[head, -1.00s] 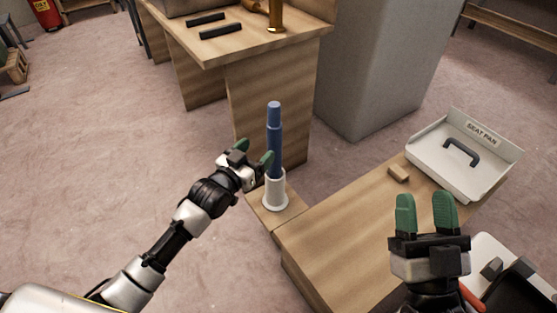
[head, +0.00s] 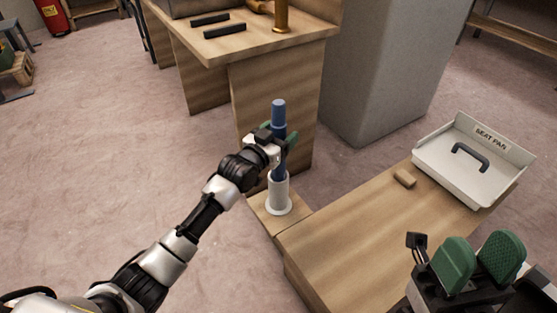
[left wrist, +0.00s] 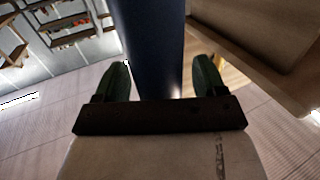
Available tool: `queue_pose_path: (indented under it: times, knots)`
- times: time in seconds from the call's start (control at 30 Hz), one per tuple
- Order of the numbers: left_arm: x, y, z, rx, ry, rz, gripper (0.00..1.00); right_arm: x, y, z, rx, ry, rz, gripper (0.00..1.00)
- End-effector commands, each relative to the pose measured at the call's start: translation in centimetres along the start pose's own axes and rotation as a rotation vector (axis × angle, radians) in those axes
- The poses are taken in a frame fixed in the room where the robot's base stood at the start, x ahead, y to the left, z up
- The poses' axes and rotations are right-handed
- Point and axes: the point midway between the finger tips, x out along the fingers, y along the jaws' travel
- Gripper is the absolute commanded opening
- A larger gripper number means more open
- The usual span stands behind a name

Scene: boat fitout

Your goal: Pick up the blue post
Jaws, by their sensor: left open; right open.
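The blue post (head: 279,115) stands upright in a white round socket (head: 279,195) on a low wooden ledge. My left gripper (head: 279,140) is at the post's middle, with its green fingers open on either side. In the left wrist view the post (left wrist: 149,45) runs between the two open fingertips (left wrist: 155,78); some space shows beside each finger. My right gripper (head: 481,262) is open and empty at the lower right, above the wooden bench.
A wooden bench top (head: 350,235) extends right of the post. A wooden table (head: 215,50) and a grey block (head: 385,70) stand behind.

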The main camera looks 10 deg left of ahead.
Motion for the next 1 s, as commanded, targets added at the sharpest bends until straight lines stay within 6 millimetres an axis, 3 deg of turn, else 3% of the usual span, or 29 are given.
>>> queue_pose_path:
  times: [0.1,0.37,0.83,1.0]
  knots:
    - [1.15,0.06,0.08,0.000,0.002,0.001,0.71,-0.71,0.02,0.19,-0.001,-0.004,0.000,0.48]
    - [1.34,0.05,-0.03,0.000,0.000,0.001,0.71,-0.63,0.02,0.19,-0.001,-0.006,0.000,0.48]
    - [1.30,0.02,-0.02,0.000,0.000,0.001,0.01,-0.64,0.01,0.21,-0.001,-0.007,0.000,0.48]
    - [1.33,0.02,-0.22,0.001,0.005,0.001,0.00,-0.62,0.02,0.21,-0.001,-0.007,0.000,0.48]
